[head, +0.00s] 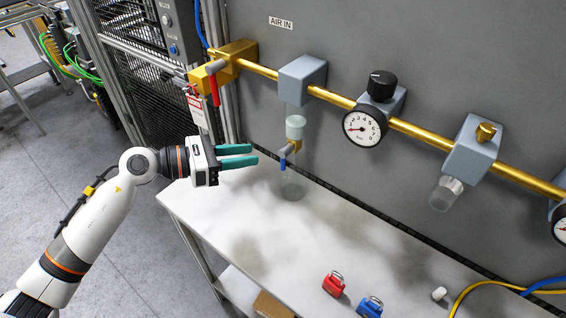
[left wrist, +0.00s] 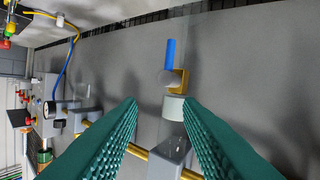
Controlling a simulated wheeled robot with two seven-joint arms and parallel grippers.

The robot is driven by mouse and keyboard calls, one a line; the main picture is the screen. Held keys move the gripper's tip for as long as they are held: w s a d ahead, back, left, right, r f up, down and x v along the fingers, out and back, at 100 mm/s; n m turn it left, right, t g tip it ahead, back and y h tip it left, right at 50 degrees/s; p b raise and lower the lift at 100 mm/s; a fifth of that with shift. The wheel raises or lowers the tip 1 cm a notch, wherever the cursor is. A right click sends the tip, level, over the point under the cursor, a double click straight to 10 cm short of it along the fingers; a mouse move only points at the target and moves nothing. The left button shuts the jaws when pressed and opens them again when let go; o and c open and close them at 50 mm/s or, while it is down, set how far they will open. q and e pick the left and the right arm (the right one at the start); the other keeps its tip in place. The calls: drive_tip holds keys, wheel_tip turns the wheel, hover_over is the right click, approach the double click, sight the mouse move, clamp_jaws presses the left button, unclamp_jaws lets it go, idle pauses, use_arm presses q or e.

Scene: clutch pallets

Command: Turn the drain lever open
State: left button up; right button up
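The drain lever has a blue handle (head: 284,160) on a small brass valve (head: 296,146), under the white collar (head: 296,126) of the filter unit. The handle hangs downward in the head view. In the left wrist view the blue handle (left wrist: 170,53) lies beyond the fingertips, with the brass valve (left wrist: 181,79) beside it. My left gripper (head: 254,154) is open and empty, its green fingers pointing at the lever from the left, apart from it. The open fingers also show in the left wrist view (left wrist: 160,103). My right gripper is out of view.
The grey filter housing (head: 302,79) hangs on a brass pipe (head: 335,98) along the grey wall. A red-handled valve (head: 213,88) with a hanging tag is at upper left. A clear cup (head: 293,190) stands below the lever on the white table (head: 240,228). Red (head: 333,284) and blue (head: 369,306) padlocks lie in front.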

sight(283, 164)
use_arm(q)
drive_tip(key=w+d+f+p, duration=0.1)
drive_tip(key=d+f, duration=0.1)
drive_tip(key=w+d+f+m+g+y+p, duration=0.1)
drive_tip(key=w+d+f, duration=0.1)
drive_tip(key=d, duration=0.1)
drive_tip(key=w+d+f+y+p, duration=0.1)
drive_tip(key=d+f+p, duration=0.1)
drive_tip(key=d, duration=0.1)
drive_tip(key=shift+w+d+f+m, duration=0.15)
drive_tip(key=shift+w+f+m, duration=0.15)
drive_tip(key=shift+f+m, duration=0.1)
drive_tip(key=shift+c, duration=0.2)
clamp_jaws()
